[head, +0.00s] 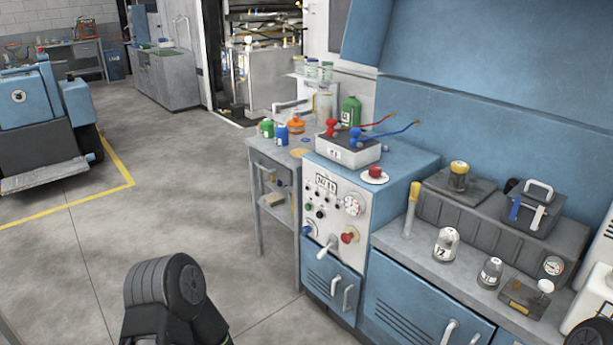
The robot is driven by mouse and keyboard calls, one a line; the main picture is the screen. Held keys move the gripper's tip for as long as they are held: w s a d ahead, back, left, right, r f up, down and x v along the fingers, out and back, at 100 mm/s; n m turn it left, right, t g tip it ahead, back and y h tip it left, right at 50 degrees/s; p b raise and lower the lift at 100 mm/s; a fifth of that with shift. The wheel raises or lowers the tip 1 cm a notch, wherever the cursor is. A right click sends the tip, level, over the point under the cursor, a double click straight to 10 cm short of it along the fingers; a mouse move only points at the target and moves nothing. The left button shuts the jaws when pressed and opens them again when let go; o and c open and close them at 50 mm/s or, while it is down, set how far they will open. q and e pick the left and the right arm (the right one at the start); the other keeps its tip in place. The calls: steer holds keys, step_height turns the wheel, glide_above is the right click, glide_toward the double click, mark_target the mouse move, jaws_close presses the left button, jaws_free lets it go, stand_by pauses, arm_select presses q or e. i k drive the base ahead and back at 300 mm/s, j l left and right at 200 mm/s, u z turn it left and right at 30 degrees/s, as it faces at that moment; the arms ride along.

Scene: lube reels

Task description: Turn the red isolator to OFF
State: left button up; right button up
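A blue cabinet (400,168) has a white front control panel (326,205) with dials, small buttons and a lever handle (327,247). A red knob (348,237) sits low on the right of this panel. Another red knob on a round white plate (375,174) sits on the cabinet top near its front edge. No OFF marking is readable, and I cannot tell which red knob is the isolator. A black part of my arm (165,285) shows at the bottom left, away from the cabinet. No fingertips of either gripper show.
A grey box (348,152) with red and blue levers stands on the cabinet. A grey bench (278,160) with bottles stands to its left. The right counter (420,247) holds jars and a grey case. The floor (190,180) in front is clear.

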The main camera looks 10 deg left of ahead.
mark_target(374, 171)
steer(key=i+j+z, duration=0.1)
steer(key=z, duration=0.35)
steer(key=i+j+z, duration=0.15)
steer(key=z, duration=0.3)
steer(key=j+z, duration=0.15)
steer(key=z, duration=0.25)
steer(key=i+j+z, duration=0.15)
steer(key=j, duration=0.3)
steer(key=i+j+z, duration=0.15)
steer(key=j, duration=0.35)
steer(key=j+z, duration=0.1)
steer(key=j, duration=0.4)
steer(key=i+j+z, duration=0.15)
steer(key=j, duration=0.35)
